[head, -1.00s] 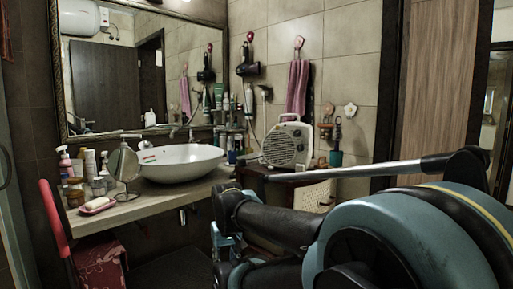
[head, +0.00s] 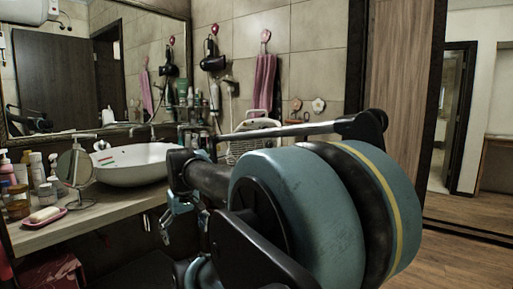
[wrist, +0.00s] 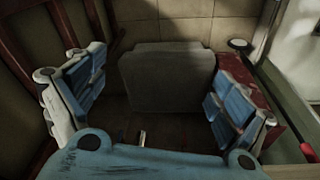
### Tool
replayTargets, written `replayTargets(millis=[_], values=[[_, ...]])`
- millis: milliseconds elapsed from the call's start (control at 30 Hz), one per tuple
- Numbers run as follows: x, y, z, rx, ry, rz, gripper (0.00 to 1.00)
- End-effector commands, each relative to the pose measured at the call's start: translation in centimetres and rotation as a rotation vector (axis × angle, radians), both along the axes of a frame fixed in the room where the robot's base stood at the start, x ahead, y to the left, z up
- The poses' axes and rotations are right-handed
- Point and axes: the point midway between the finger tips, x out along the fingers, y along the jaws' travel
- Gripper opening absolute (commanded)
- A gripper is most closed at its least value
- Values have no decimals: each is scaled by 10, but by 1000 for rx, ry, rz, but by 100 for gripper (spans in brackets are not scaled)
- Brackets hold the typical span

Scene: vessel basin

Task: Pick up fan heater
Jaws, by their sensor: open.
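The fan heater (head: 240,147) is a pale box with a handle on top. In the head view it stands behind the basin's right side, against the tiled wall. My arm hides most of it, so its base is not visible. My gripper (head: 181,208) is in front of the counter, lower and nearer than the heater and apart from it. In the wrist view my gripper (wrist: 157,92) has its two blue-padded fingers spread wide with nothing held between them. The heater cannot be made out in the wrist view.
A white basin (head: 130,165) sits on the counter (head: 95,210), with bottles, a round mirror (head: 75,166) and a soap dish at left. A pink towel (head: 264,82) hangs above the heater. A grey boxy object (wrist: 165,82) lies beyond my fingers. Open floor (head: 465,255) is at right.

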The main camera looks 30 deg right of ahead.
Motion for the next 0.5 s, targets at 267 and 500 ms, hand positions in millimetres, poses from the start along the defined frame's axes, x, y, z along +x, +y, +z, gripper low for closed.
replayTargets(millis=[267,500], values=[[73,-47,130,-35,38,106,95],[125,-101,227,-53,72,206,95]])
